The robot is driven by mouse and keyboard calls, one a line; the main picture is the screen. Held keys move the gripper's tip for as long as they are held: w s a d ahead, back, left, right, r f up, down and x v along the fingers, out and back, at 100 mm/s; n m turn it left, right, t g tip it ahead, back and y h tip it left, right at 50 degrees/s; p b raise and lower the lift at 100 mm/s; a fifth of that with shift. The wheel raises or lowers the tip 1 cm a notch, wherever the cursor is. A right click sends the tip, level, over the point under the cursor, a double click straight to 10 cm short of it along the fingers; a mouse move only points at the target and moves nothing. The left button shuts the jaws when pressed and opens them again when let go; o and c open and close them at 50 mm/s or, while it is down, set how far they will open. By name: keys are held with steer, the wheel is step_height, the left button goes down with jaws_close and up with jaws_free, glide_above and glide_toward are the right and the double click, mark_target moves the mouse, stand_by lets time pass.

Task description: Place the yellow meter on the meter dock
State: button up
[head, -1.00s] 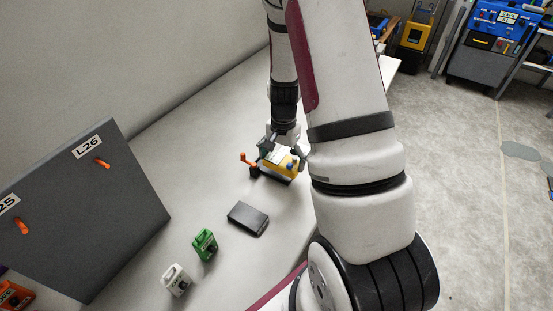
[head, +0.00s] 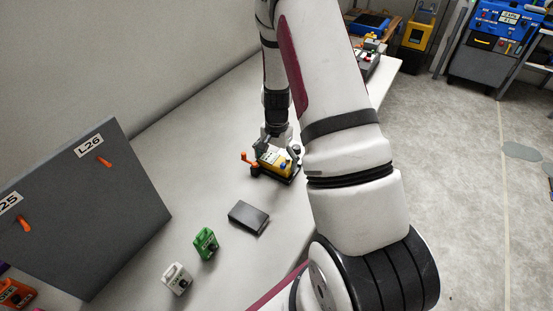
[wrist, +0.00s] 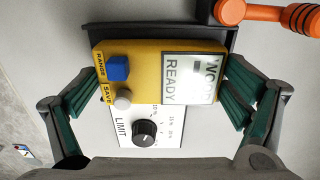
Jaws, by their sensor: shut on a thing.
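The yellow meter (head: 275,159) is in my gripper at the meter dock in the head view. The dark meter dock (head: 291,179) with an orange lever lies around and under the meter. Its dark rim (wrist: 165,25) shows past the meter's upper edge in the wrist view. I cannot tell whether the meter rests fully in the dock.
A dark flat box (head: 248,217), a green device (head: 206,243) and a white device (head: 177,279) stand on the light table nearer to me. A grey panel (head: 85,210) with orange pegs stands at the left. The orange lever (wrist: 262,12) is close to my right finger.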

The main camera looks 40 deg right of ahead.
mark_target(276, 160)
steer(key=o, duration=1.1)
steer(key=shift+f, duration=0.1)
steer(key=shift+c, duration=0.2)
steer(key=s+a+r+n+t, duration=0.1)
steer(key=a+r, duration=0.2)
steer(key=r, duration=0.7)
steer(key=a+r+n, duration=0.2)
steer(key=a+r, duration=0.1)
steer(key=r, duration=0.8)
steer(key=s+a+r+n+t, duration=0.2)
steer(key=s+a+r+n, duration=0.5)
steer(key=s+a+r, duration=0.5)
steer(key=s+a+r+n+t, duration=0.1)
steer(key=s+n, duration=0.3)
steer(key=s, duration=0.5)
steer(key=shift+s+a+r, duration=0.2)
steer(key=shift+a+r, duration=0.15)
steer(key=shift+r, duration=0.25)
